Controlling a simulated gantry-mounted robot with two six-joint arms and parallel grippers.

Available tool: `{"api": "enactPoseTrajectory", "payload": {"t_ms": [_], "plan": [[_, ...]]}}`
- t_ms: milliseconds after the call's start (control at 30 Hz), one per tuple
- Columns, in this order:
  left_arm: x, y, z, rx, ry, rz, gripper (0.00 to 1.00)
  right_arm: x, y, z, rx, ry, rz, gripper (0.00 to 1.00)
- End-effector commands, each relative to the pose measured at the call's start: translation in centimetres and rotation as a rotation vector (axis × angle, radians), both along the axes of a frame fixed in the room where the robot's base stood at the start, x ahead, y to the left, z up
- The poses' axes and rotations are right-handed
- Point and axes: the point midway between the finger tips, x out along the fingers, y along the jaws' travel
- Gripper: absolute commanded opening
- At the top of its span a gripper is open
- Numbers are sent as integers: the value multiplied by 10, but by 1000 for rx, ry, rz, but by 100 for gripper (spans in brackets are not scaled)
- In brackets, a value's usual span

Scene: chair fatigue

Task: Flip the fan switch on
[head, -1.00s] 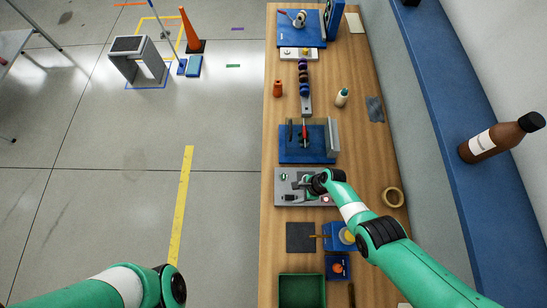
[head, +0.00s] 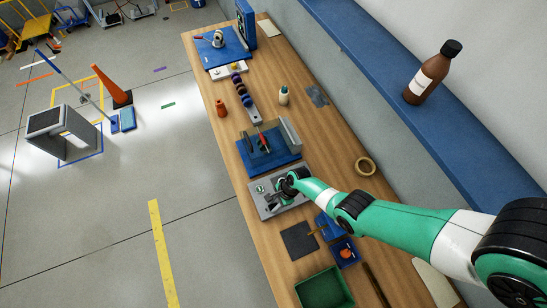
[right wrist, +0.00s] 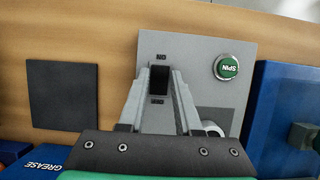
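A grey panel (head: 262,203) lies on the wooden workbench, with my right gripper (head: 280,190) over it. In the right wrist view the panel (right wrist: 200,50) carries a black rocker switch (right wrist: 158,80) with small labels above and below it, seemingly ON and OFF seen upside down. A green round button marked SPIN (right wrist: 228,67) sits to its right. My right gripper (right wrist: 159,72) has its two fingers apart, one on each side of the switch. I cannot tell whether they touch it. The rocker's position is too dark to read. My left gripper is out of view.
A blue fixture (head: 250,160) stands behind the panel. In front are a dark square pad (head: 299,240), blue bins (head: 340,249) and a green tray (head: 322,290). A brown bottle (head: 430,75) stands on the blue ledge.

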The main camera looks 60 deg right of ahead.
Motion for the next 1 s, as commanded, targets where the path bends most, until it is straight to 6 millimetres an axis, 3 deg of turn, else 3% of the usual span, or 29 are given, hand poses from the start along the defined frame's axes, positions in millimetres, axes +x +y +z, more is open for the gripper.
{"api": "enactPoseTrajectory", "payload": {"t_ms": [33, 167, 433, 733, 1000], "plan": [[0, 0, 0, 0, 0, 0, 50, 0, 0, 0, 0, 0, 0, 22], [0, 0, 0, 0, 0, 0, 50, 0, 0, 0, 0, 0, 0, 0], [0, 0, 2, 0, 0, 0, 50, 1, 2, 1, -20, 16, 4, 0], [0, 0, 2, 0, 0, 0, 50, 4, 8, -2, -204, 134, 5, 0], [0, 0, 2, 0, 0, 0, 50, 4, 7, -1, -220, 143, 0, 0]]}}
